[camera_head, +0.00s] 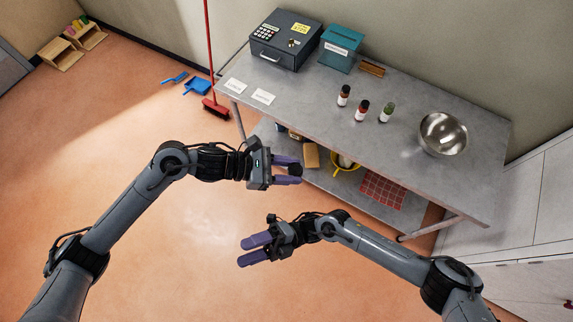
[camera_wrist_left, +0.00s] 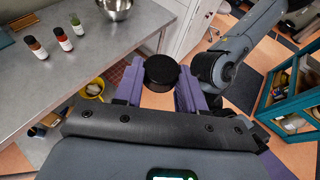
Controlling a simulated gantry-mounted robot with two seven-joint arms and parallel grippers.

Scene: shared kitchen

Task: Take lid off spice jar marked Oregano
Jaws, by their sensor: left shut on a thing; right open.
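My left gripper (camera_head: 297,171) is shut on a round black lid (camera_wrist_left: 161,70) in front of the table, apart from the jars. Three spice jars stand upright on the table: one with dark brown contents (camera_head: 344,95), one red (camera_head: 362,110) and one green (camera_head: 386,112). The left wrist view shows them at upper left: the brown jar (camera_wrist_left: 35,46), the red jar (camera_wrist_left: 62,38) and the green jar (camera_wrist_left: 77,25). The green jar shows no black cap in the head view. Label writing is too small to read. My right gripper (camera_head: 243,252) is open and empty over the floor.
A metal bowl (camera_head: 443,134) stands right of the jars. A dark cash box (camera_head: 285,40) and a teal box (camera_head: 340,48) stand at the table's back left. A yellow colander (camera_head: 346,163) sits on the lower shelf. The table front is clear.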

